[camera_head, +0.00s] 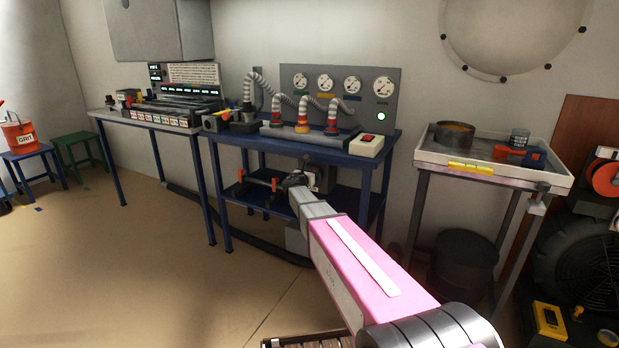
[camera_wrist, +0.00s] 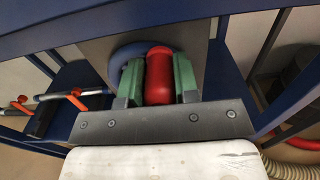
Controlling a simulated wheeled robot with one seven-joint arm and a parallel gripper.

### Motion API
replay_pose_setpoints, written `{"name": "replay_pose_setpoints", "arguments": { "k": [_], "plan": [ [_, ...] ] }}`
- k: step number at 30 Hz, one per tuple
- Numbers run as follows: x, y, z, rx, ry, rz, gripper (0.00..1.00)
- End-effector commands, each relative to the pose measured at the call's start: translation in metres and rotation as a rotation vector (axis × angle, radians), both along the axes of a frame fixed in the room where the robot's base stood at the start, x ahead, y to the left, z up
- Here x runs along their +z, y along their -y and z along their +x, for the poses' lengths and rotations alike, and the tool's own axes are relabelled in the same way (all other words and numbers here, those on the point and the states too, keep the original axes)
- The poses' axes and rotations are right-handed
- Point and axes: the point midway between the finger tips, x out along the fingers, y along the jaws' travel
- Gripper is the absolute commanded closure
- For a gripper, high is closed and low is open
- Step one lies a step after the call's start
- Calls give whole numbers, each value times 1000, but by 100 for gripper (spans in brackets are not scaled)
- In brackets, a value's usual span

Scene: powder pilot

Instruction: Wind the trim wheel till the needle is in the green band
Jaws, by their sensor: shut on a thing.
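In the wrist view, my gripper (camera_wrist: 158,75) has its two green fingers shut on a red handle (camera_wrist: 159,68), one finger on each side. A dark blue curved rim (camera_wrist: 119,62), which looks like the trim wheel, shows behind the handle and left finger. Most of the wheel is hidden. In the head view, my gripper (camera_head: 297,181) is at the front of the blue bench, below its top, and the wheel cannot be made out there. Several round white dials (camera_head: 325,82) sit on the grey panel above. Their needles and any green band are too small to read.
Red-ended bars (camera_wrist: 75,93) lie to the gripper's left. A tray stand (camera_head: 490,180) is at right.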

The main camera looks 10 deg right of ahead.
Motion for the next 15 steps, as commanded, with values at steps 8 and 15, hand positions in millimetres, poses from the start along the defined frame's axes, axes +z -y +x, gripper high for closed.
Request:
{"name": "replay_pose_setpoints", "arguments": {
  "k": [8, 15],
  "plan": [
    [-1, -2, 0, 4, -3, 4, 98],
    [3, -12, 8, 5, -3, 3, 98]
  ]
}}
